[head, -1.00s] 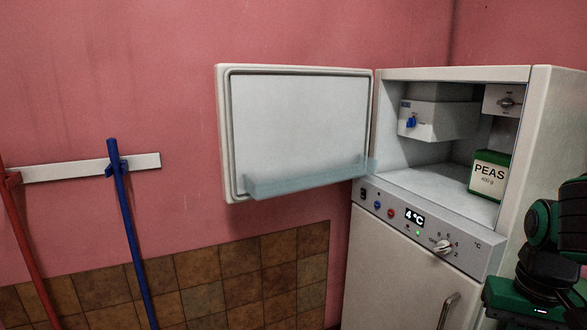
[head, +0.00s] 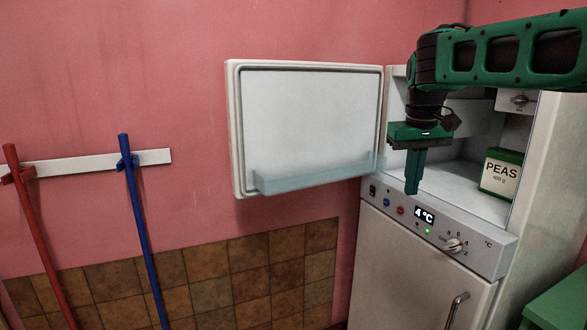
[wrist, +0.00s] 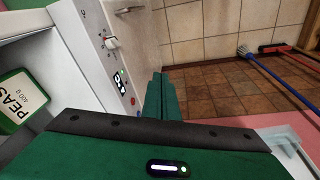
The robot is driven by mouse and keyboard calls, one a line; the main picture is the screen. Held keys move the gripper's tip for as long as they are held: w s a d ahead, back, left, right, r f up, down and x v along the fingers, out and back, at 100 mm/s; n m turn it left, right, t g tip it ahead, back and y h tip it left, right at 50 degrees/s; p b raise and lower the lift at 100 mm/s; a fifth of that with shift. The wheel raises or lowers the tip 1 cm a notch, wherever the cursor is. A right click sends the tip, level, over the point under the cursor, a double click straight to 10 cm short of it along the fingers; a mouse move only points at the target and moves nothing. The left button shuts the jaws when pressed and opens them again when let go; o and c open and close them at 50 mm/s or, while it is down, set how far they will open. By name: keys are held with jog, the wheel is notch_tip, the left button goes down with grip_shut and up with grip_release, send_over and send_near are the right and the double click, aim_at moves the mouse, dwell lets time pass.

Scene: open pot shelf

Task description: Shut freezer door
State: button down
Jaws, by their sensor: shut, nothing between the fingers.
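The freezer door (head: 310,120) stands wide open in the head view, swung out to the left of the freezer compartment (head: 455,180). It is white with a grey seal and a pale blue shelf (head: 315,176) along its lower inside edge. A piece of what looks like the door shows at the lower right of the wrist view (wrist: 292,150). My gripper (head: 413,190) is shut and empty, pointing down in front of the compartment opening, to the right of the door's hinge side. Its green fingers also show in the wrist view (wrist: 160,97). I cannot tell how far it is from the door.
A green box of peas (head: 502,173) sits inside the compartment at the right. The control panel (head: 435,222) with dial and 4°C display lies below, above the closed lower door (head: 410,275). Red and blue poles (head: 143,225) hang on the wall at left.

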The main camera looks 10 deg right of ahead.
jog(key=w+a+r+n+t, duration=0.1)
jog(key=w+a+r+n, duration=0.35)
jog(key=w+a, duration=0.8)
jog(key=y, duration=0.2)
send_near(289, 161)
jog(key=s, duration=0.5)
jog(key=shift+n, duration=0.35)
jog(key=x, duration=0.8)
jog(key=shift+w+a+f, duration=0.2)
jog(key=shift+w+a, duration=0.1)
jog(key=shift+w, duration=0.2)
jog(key=shift+s+d+f, duration=0.15)
jog(key=shift+s, duration=0.1)
jog(key=shift+s+d+t, duration=0.25)
jog(key=shift+s+t, duration=0.05)
jog(key=shift+s, duration=0.4)
jog(key=shift+s+d, duration=0.3)
jog(key=shift+s, duration=0.55)
